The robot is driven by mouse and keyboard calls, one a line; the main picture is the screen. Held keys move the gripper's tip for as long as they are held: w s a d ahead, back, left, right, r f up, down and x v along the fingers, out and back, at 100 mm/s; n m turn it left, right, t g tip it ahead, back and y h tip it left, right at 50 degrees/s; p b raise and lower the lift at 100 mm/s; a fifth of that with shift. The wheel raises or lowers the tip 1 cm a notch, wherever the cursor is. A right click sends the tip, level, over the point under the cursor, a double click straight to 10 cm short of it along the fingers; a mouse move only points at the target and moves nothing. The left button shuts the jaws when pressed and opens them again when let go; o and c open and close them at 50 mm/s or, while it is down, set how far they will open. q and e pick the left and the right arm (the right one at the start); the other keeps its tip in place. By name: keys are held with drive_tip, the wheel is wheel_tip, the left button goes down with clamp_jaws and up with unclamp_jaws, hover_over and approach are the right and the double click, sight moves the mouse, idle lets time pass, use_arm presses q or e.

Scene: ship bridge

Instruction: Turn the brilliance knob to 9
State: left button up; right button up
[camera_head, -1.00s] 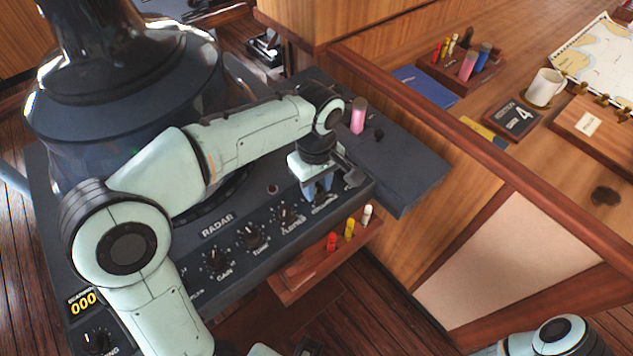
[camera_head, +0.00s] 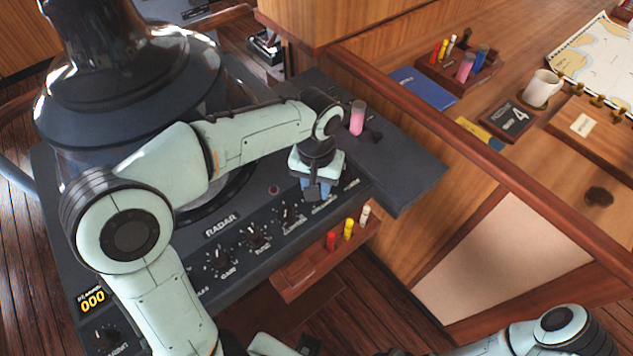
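The radar console (camera_head: 215,228) carries a row of black knobs. The gain knob (camera_head: 220,258), the tune knob (camera_head: 254,236) and a third knob (camera_head: 287,215) to its upper right are in view. My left gripper (camera_head: 316,190) points down over the right end of this row. It covers the spot beyond the third knob, so the knob there and its scale are mostly hidden. I cannot tell whether the fingers touch a knob or how far apart they are. My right arm (camera_head: 550,335) shows at the bottom right; its gripper is out of view.
A wooden rack (camera_head: 300,277) with red, yellow and white pens hangs on the console front. The wooden chart desk (camera_head: 575,165) with a mug (camera_head: 545,88) lies to the right.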

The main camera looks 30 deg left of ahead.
use_arm(q)
drive_tip(key=m, duration=0.4)
drive_tip(key=shift+m+p, duration=0.35)
drive_tip(key=shift+m, duration=0.05)
drive_tip(key=m, duration=0.5)
drive_tip(key=shift+p, duration=0.4)
drive_tip(key=m, duration=0.5)
drive_tip(key=shift+p, duration=0.35)
drive_tip(key=m, duration=0.4)
drive_tip(key=shift+m+p, duration=0.3)
drive_tip(key=shift+p, duration=0.05)
drive_tip(key=m, duration=0.5)
drive_tip(key=shift+p, duration=0.4)
drive_tip(key=m, duration=0.4)
drive_tip(key=shift+m+p, duration=0.35)
drive_tip(key=shift+m, duration=0.05)
drive_tip(key=m, duration=0.4)
drive_tip(key=shift+p, duration=0.3)
drive_tip(key=shift+m, duration=2.1)
use_arm(e)
drive_tip(key=w+r, duration=0.6)
drive_tip(key=r, duration=0.1)
drive_tip(key=shift+w+t, duration=0.3)
drive_tip(key=shift+t, duration=0.1)
